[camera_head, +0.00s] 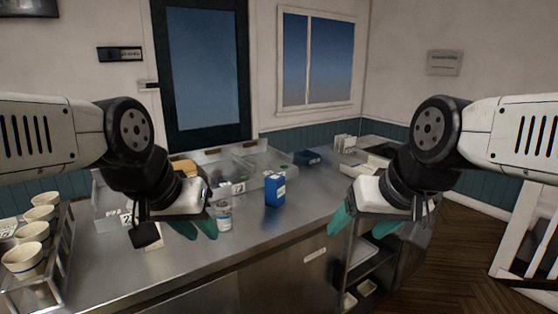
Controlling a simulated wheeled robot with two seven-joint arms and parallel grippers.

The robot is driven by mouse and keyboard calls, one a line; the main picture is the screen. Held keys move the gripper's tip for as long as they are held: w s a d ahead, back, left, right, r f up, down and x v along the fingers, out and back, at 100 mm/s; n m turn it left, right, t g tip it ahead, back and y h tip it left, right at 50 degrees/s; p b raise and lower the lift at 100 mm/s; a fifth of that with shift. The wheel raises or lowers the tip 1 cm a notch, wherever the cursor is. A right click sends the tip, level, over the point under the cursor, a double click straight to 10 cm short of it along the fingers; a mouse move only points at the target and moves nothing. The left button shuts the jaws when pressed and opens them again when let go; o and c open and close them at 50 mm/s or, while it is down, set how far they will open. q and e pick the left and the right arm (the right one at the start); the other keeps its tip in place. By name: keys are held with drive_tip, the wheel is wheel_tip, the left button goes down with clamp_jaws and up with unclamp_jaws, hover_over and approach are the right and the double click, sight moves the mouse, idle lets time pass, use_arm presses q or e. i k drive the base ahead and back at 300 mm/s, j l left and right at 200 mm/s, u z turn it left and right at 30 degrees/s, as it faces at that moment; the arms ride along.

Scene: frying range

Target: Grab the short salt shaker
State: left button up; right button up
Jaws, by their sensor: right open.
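A short cylindrical container with a pale label (224,215) stands upright on the steel counter, just right of my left gripper. A taller blue box with a white label (275,190) stands further right. I cannot tell for sure which one is the short salt shaker. My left gripper (196,229) hangs over the counter with its teal fingertips beside the cylinder; its opening is unclear. My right gripper (363,229) is open and empty, at the counter's right front edge.
The steel counter (190,272) is clear at the front. Clear bins (265,158) stand at the back. A rack with several cups (32,254) is at the left. A dark blue container (307,158) sits at the back right. Open shelves (366,262) are below my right gripper.

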sight(224, 222)
drive_tip(key=j+z, duration=0.35)
drive_tip(key=j, duration=0.4)
drive_tip(key=k+j+z, duration=0.1)
drive_tip(key=j+z, duration=0.3)
drive_tip(key=j, duration=0.3)
